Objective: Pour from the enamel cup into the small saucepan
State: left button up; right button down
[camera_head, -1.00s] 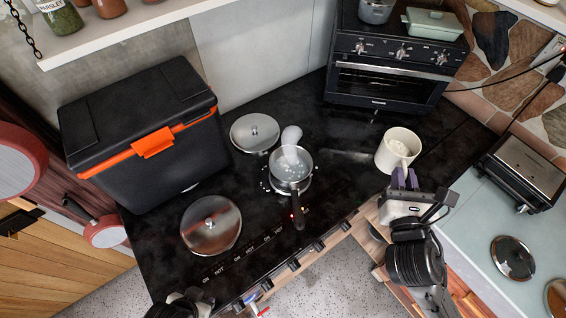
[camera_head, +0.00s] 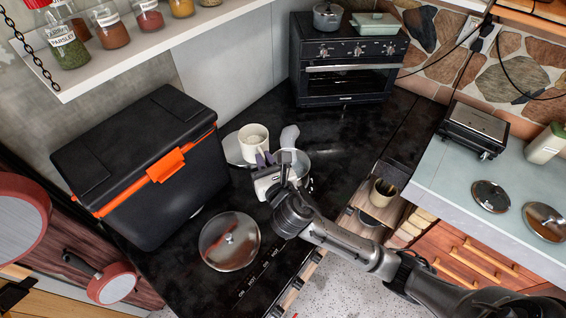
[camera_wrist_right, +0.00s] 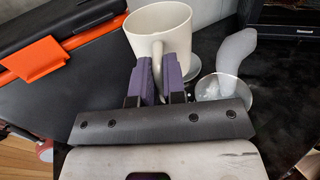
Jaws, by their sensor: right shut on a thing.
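The cream enamel cup (camera_head: 253,138) is held above the stove, left of the small saucepan (camera_head: 303,163). My right gripper (camera_head: 266,160) is shut on the cup's handle. In the right wrist view the cup (camera_wrist_right: 165,28) looks roughly upright, with its handle between the purple fingers (camera_wrist_right: 157,80). The saucepan (camera_wrist_right: 235,88) shows to the right of the cup there, with pale contents. In the head view my right gripper and wrist hide much of the saucepan and its handle. My left gripper is not in view.
A metal lid (camera_head: 232,150) lies under the cup, and another lid (camera_head: 229,241) lies nearer the front. A pale grey rounded object (camera_head: 289,136) is at the saucepan's far side. A black cool box (camera_head: 140,165) stands left. A small oven (camera_head: 347,65) stands behind.

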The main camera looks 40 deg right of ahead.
jog(key=w+f+h, duration=0.1)
jog(key=w+f, duration=0.2)
jog(key=f, duration=0.7)
jog(key=w+f+m+b, duration=0.1)
jog(key=w+f, duration=0.2)
jog(key=f, duration=0.7)
jog(key=shift+w+a+f+g+h, duration=0.2)
jog(key=shift+f+g+h, duration=0.1)
jog(key=shift+f+h, duration=0.1)
jog(key=shift+s+d, duration=0.1)
jog(key=s+d+r+m+p, duration=0.1)
jog(key=d+r+m+p, duration=0.1)
jog(key=d+r+m, duration=0.2)
notch_tip(320, 180, up, 2)
jog(key=shift+s+d+m, duration=0.2)
jog(key=shift+s+m, duration=0.1)
jog(key=shift+m, duration=0.9)
jog(key=shift+r, duration=0.1)
